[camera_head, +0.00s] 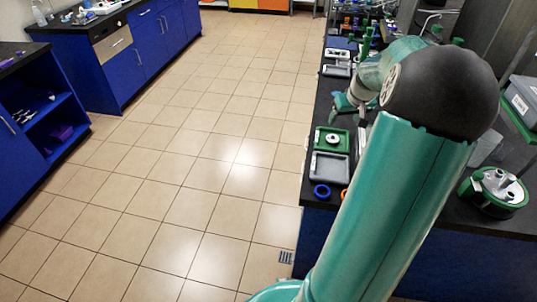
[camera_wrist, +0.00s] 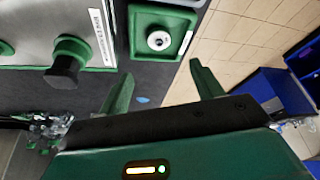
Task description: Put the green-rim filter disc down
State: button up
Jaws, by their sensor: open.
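My gripper (camera_wrist: 163,82) is open, with its two green fingers apart and nothing between them in the wrist view. Beyond the fingertips is a square green holder (camera_wrist: 137,48) with a small round white piece (camera_wrist: 159,40) with a dark centre in its recess. The same holder (camera_head: 320,139) lies on the black bench in the head view, with the white piece (camera_head: 333,139) in it. I cannot tell whether this piece is the green-rim filter disc; no green rim stands out from the green holder. My gripper (camera_head: 345,104) is over the bench behind the holder in the head view.
A grey tray (camera_head: 330,165), a blue ring (camera_head: 321,190) and an orange ring (camera_head: 344,194) lie in front of the holder. A green-based metal vessel (camera_head: 494,190) stands at right. In the wrist view, a panel with a green-collared black knob (camera_wrist: 66,66) is at left. The tiled floor is clear.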

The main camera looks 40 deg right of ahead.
jog(key=w+a+r+n, duration=0.2)
jog(key=a+r, duration=0.3)
jog(key=a, duration=0.9)
jog(key=w+a+r+n, duration=0.1)
jog(key=a+r, duration=0.3)
jog(key=a, duration=1)
jog(key=s+a+n+y, duration=0.1)
jog(key=s+a, duration=0.5)
jog(key=a, duration=0.3)
jog(key=s+a+r+n+t+y, duration=0.1)
jog(key=s+a, duration=0.5)
jog(key=a, duration=0.3)
jog(key=shift+s+a, duration=0.2)
jog(key=shift+r, duration=0.1)
jog(key=c, duration=0.7)
jog(key=shift+o, duration=0.2)
jog(key=shift+d, duration=0.15)
